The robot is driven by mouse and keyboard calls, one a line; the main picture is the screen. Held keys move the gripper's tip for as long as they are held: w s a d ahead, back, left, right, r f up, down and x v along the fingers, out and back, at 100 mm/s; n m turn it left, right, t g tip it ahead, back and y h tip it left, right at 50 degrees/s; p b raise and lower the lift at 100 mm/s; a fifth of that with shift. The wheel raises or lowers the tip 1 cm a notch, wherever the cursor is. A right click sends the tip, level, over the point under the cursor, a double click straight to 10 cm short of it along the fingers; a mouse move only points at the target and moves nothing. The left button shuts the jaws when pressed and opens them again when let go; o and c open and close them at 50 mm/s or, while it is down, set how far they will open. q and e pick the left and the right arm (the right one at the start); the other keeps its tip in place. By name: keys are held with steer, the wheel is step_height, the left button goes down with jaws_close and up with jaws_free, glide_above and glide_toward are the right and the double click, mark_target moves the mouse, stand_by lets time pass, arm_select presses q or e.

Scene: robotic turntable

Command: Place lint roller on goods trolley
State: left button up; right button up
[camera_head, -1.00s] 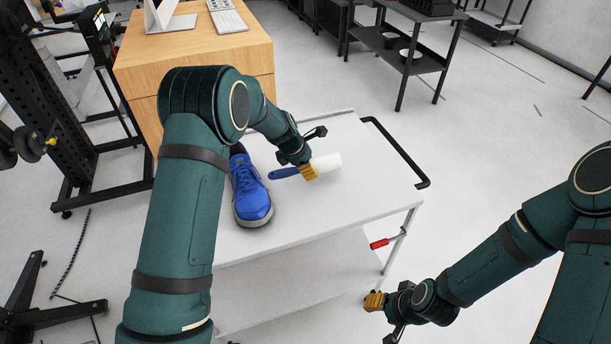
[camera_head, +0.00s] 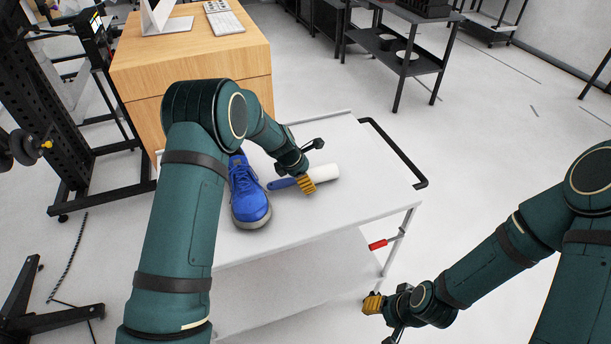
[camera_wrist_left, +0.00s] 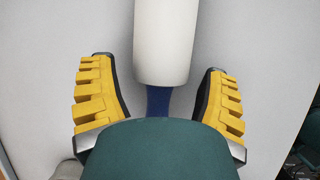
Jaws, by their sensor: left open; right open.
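The lint roller has a white cylinder (camera_head: 324,173) and a blue handle (camera_head: 283,183). It lies on the white top of the goods trolley (camera_head: 330,225), to the right of a blue shoe. My left gripper (camera_head: 306,184) is over the lint roller, near where handle and cylinder meet. In the left wrist view the white cylinder (camera_wrist_left: 162,40) lies between the open yellow fingers, with a gap on each side. Part of the blue handle is hidden behind the gripper body. My right gripper (camera_head: 373,304) is open and empty, low in front of the trolley's right side.
The blue shoe (camera_head: 248,195) stands on the trolley close to my left arm. The trolley has a black handle (camera_head: 398,152) on its right. A wooden cabinet (camera_head: 190,65) is behind it, and a dark shelf (camera_head: 400,50) stands farther back. The trolley's right top is clear.

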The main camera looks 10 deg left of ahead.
arm_select(q)
steer(key=p+v, duration=0.1)
steer(key=v, duration=1.1)
steer(key=shift+p, duration=0.35)
